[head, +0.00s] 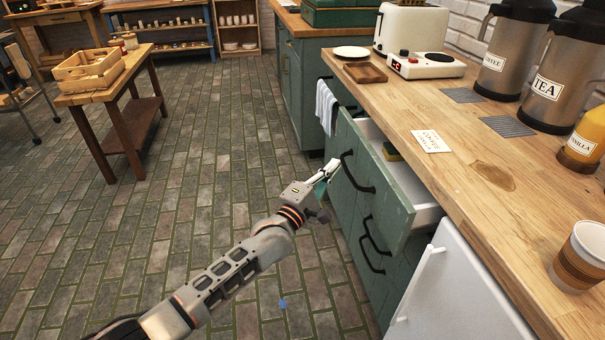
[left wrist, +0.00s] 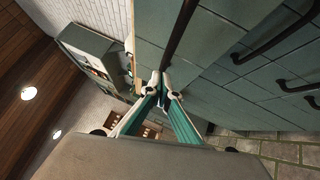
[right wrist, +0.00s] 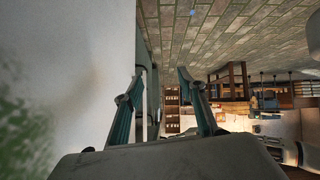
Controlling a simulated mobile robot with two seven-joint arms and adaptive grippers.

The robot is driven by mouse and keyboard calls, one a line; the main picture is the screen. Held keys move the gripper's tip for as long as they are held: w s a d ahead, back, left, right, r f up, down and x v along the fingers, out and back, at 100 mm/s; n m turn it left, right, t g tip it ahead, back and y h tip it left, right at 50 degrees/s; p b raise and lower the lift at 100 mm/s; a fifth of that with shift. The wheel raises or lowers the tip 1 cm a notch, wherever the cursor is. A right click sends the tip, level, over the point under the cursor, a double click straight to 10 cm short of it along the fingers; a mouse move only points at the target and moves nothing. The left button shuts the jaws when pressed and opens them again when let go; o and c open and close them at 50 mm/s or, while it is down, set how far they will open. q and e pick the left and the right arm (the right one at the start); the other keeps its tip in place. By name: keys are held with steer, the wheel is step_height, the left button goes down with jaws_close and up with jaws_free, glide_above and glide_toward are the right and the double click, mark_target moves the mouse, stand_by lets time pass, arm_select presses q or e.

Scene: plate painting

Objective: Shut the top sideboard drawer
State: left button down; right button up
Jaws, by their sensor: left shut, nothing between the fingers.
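The wooden counter (head: 470,165) above holds a toaster (head: 410,30), flasks, a card (head: 431,141) and a paper cup (head: 582,255). A towel (head: 326,107) hangs beyond the drawer. A white appliance door (head: 455,290) is nearer. The brick floor at left is open up to a wooden table (head: 120,80).

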mark_target(358, 171)
arm_select(q)
steer(key=d, duration=0.2)
steer(key=w+d+b, duration=0.1)
steer(key=d, duration=0.2)
steer(key=w+d+f+b, duration=0.1)
steer(key=d, duration=0.1)
steer(key=shift+d, duration=0.35)
steer(key=shift+w+d+r+b, duration=0.15)
steer(key=shift+w+d+b, duration=0.15)
steer(key=shift+d, duration=0.3)
steer(key=shift+w+d+r+b, duration=0.15)
steer(key=shift+d+b, duration=0.1)
steer(key=shift+d, duration=0.35)
steer(key=shift+d+r, duration=0.2)
steer(key=shift+r, duration=0.1)
arm_select(e)
steer(key=shift+w+a+r+t+y, duration=0.15)
steer(key=shift+w+a+r, duration=0.25)
steer(key=shift+a, duration=0.2)
steer(key=shift+w+a+r+t+y, duration=0.15)
steer(key=shift+w+a+r, duration=0.1)
steer(key=shift+w+a, duration=0.25)
arm_select(q)
steer(key=shift+d, duration=0.15)
arm_select(e)
steer(key=shift+s, duration=0.15)
steer(key=shift+f, duration=0.1)
